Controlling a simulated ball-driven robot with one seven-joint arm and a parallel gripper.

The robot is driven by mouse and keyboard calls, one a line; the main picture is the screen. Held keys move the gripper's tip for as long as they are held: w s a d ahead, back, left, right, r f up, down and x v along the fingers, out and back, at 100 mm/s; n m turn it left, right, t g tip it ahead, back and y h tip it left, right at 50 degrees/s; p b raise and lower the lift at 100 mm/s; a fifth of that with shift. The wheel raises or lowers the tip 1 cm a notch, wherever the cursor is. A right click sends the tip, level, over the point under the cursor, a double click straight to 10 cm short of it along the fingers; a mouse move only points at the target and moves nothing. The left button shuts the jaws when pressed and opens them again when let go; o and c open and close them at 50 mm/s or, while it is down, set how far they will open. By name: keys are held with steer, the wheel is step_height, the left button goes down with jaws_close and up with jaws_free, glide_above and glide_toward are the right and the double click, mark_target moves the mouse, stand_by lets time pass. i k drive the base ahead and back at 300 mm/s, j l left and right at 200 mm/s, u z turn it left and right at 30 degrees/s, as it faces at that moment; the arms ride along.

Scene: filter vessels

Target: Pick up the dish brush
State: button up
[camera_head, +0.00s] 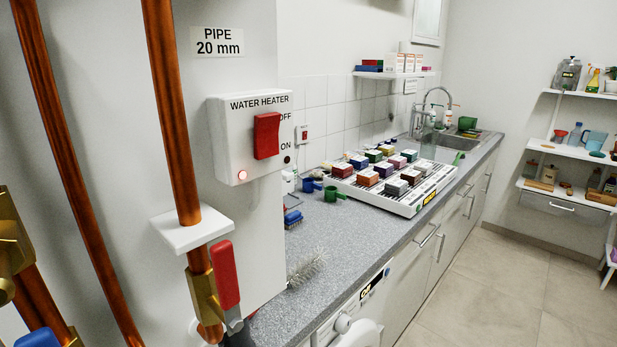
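No single thing can be told for sure as the dish brush. A blue brush-like thing (292,218) lies on the grey counter near the heater panel's edge. A bristly, wire-like bottle brush (305,268) lies closer on the counter, partly hidden by the white panel. A small green long thing (458,158) lies by the sink at the counter's far end, too small to tell if it is a brush. My gripper is not in view.
A white tray (408,208) with several coloured blocks sits on the counter (340,235). Green and blue cups stand left of it. Copper pipes (172,110) and the water heater panel (225,130) block the left foreground. The tiled floor (500,270) is clear; shelves (570,145) stand right.

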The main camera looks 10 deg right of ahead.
mark_target(455, 163)
steer(key=i+l, duration=0.15)
steer(key=l, duration=0.25)
steer(key=i+l, duration=0.15)
steer(key=l, duration=0.2)
steer(key=i+l, duration=0.1)
steer(key=l, duration=0.3)
steer(key=i+l, duration=0.15)
steer(key=l, duration=0.2)
steer(key=i+l, duration=0.15)
steer(key=l, duration=0.25)
steer(key=i+l, duration=0.15)
steer(key=l, duration=0.2)
